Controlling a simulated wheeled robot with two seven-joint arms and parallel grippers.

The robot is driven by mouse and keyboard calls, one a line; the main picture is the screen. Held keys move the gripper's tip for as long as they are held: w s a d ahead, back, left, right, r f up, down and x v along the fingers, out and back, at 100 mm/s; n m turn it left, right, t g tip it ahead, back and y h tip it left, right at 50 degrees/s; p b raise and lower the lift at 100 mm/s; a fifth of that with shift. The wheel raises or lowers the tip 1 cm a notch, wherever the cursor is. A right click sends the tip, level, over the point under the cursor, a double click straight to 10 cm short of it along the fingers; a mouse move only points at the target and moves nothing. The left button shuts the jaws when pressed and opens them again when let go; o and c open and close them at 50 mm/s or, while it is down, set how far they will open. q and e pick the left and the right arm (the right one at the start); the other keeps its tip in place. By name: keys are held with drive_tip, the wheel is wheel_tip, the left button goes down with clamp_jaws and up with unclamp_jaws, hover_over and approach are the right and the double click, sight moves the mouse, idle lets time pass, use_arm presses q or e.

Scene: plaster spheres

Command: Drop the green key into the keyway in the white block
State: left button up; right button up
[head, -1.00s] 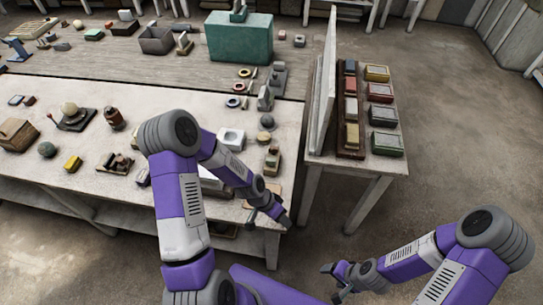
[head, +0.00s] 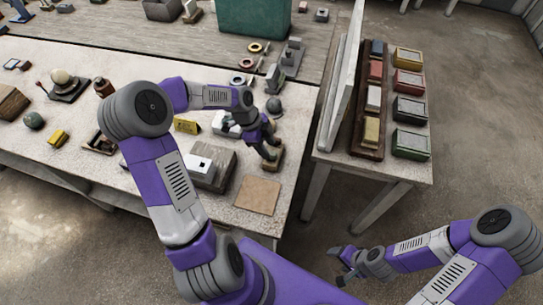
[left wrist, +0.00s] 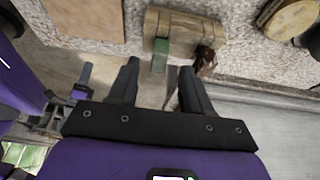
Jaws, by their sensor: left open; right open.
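The green key (left wrist: 161,50) shows in the left wrist view, upright against the side of a wooden block (left wrist: 190,27). My left gripper (left wrist: 160,78) is open, its two fingers on either side of the key's line and the key just beyond the tips, not gripped. In the head view my left gripper (head: 268,150) is over the small wooden block (head: 275,161) near the table's right edge; the key is not discernible there. A white block (head: 199,166) with a small dark opening sits in a grey-brown base, left of the gripper. My right gripper (head: 343,262) is open and empty, off the table.
A tan square board (head: 258,195) lies at the table's front right corner. A dark grey ball (head: 274,104) and a grey bracket (head: 290,56) stand behind the gripper. A reddish-brown item (left wrist: 205,60) is close beside the right finger. A side table (head: 335,148) with coloured boxes stands right.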

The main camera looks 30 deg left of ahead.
sight(271, 153)
use_arm(q)
drive_tip(key=x, duration=0.4)
drive_tip(key=shift+s+d+b, duration=0.1)
drive_tip(key=shift+b, duration=0.2)
clamp_jaws()
drive_tip(key=shift+r, duration=0.1)
